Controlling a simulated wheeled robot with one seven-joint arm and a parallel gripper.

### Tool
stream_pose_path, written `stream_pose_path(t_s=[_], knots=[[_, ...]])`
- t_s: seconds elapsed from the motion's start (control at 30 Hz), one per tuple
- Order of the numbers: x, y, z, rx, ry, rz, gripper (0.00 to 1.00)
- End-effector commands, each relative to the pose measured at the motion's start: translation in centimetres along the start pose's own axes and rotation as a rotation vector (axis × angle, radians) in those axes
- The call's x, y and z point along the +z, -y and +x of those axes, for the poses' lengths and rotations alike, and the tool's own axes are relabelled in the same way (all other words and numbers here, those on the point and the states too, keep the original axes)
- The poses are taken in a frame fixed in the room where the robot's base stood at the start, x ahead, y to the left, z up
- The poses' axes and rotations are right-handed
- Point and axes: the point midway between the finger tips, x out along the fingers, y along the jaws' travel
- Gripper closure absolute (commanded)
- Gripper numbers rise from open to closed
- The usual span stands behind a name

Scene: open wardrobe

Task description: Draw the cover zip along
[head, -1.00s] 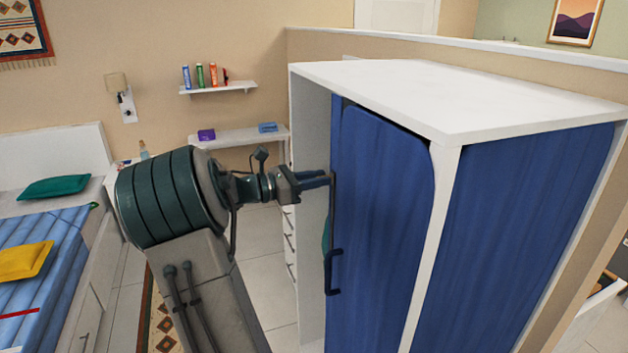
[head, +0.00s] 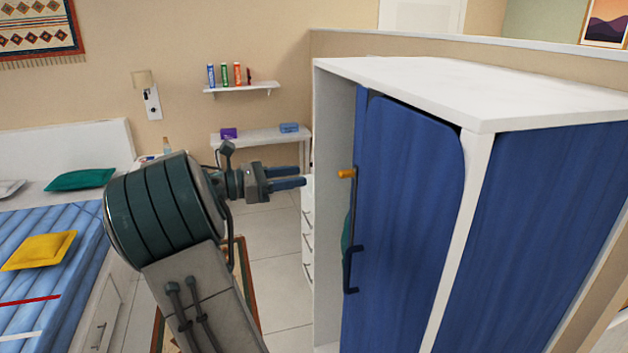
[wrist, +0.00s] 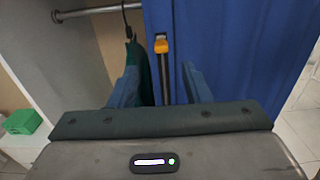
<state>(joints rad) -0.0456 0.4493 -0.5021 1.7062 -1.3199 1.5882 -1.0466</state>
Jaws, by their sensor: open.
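The wardrobe's blue fabric cover (head: 410,200) hangs over the front, with its edge beside an opening at the left. An orange zip pull (head: 347,173) sticks out at that edge, high up; it also shows in the wrist view (wrist: 161,46) at the top of a dark vertical zip track (wrist: 164,80). My gripper (head: 303,177) is open and empty, to the left of the pull and apart from it. In the wrist view its two blue fingers (wrist: 162,84) stand on either side of the track, with the pull beyond them.
A dark handle (head: 351,272) juts from the cover below the pull. Inside the wardrobe a rail (wrist: 92,12) carries a green garment (wrist: 138,65). A green box (wrist: 22,121) lies at the lower left. White drawers (head: 308,240) and a bed (head: 40,260) stand to the left.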

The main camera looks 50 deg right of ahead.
Motion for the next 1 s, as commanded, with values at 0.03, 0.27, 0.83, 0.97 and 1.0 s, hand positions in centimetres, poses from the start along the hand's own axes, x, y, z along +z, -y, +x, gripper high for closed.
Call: stream_pose_path(t_s=[0.03,0.27,0.83,0.97,1.0], knots=[[-0.1,-0.1,-0.8,0.003,0.0,0.002,0.56],[0.0,0.0,-2.5,0.0,0.0,0.001,0.56],[0.0,0.0,-2.6,0.001,-0.003,0.002,0.56],[-0.8,0.9,-2.4,0.007,-0.072,0.03,0.56],[-1.3,1.4,-2.4,0.01,-0.118,0.05,0.56]])
